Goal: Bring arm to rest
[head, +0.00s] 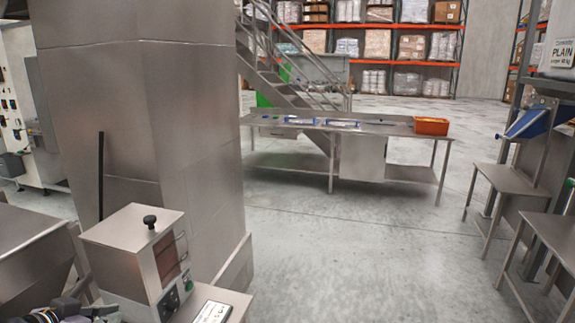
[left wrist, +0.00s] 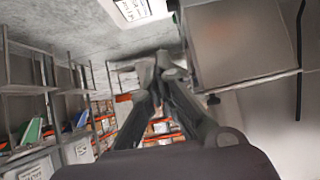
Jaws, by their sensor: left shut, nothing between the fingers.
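My left gripper (head: 88,312) shows at the bottom left edge of the head view, partly cut off, beside a metal box-like machine (head: 138,262) with a black knob on top. In the left wrist view the fingers of the left gripper (left wrist: 164,62) come together at their tips, with nothing between them. The machine's flat metal side (left wrist: 240,40) shows at the upper right there. My right gripper is in neither view.
A large metal-clad column (head: 140,110) stands close on the left. A long steel table (head: 300,124) with an orange bin (head: 431,126) stands farther back before stairs. Steel stands (head: 505,180) line the right. The grey floor (head: 340,250) between is clear.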

